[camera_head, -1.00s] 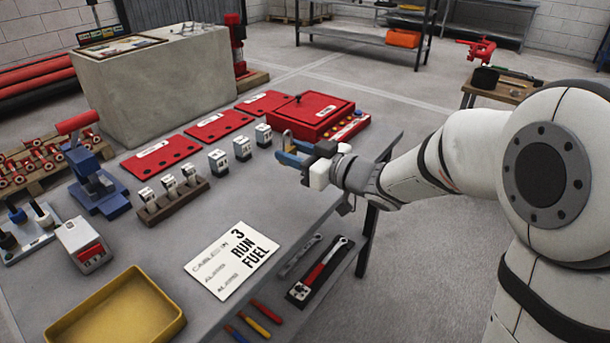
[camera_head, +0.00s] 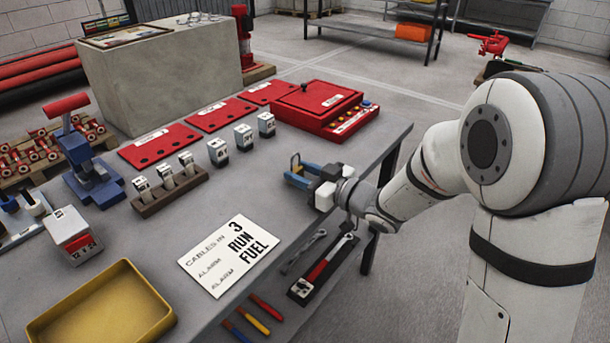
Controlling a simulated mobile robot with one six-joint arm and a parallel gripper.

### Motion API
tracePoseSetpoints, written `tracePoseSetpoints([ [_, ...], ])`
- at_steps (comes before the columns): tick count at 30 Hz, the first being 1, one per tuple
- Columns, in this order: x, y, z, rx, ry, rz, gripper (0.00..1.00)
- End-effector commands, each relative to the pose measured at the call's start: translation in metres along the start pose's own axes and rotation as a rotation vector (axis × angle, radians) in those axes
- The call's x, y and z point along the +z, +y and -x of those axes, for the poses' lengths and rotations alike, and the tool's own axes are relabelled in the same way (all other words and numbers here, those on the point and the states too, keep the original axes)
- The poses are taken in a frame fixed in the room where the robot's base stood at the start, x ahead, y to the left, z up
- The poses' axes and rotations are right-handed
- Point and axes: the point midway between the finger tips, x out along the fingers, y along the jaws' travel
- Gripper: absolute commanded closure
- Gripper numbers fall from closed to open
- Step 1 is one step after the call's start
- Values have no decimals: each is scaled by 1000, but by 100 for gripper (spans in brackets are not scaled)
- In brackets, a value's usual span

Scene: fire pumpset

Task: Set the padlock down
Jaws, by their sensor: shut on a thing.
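My gripper (camera_head: 299,174), with blue fingers and a white and dark body, reaches in from the right over the table's right part. It is shut on the padlock (camera_head: 295,161), which shows only as a small loop with a brassy tint at the fingertips. The fingers hide most of the padlock. It is low over the grey tabletop (camera_head: 330,152); I cannot tell whether it touches the surface.
A red control box (camera_head: 318,105) stands behind the gripper, with white-labelled blocks (camera_head: 243,137) to the left. A printed card (camera_head: 230,256) and a yellow tray (camera_head: 100,310) lie in front. Bare tabletop lies between the gripper and the card.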

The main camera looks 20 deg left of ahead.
Motion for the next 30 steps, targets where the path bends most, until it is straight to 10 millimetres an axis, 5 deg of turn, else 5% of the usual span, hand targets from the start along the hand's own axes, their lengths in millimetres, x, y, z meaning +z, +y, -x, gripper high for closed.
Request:
tracePoseSetpoints([
  [9, 3, 0, 0, 1, 1, 1, 90],
  [10, 3, 0, 0, 1, 1, 0, 63],
  [17, 2, 1, 0, 2, 0, 0, 44],
  [30, -2, 2, 13, 6, -1, 0, 42],
])
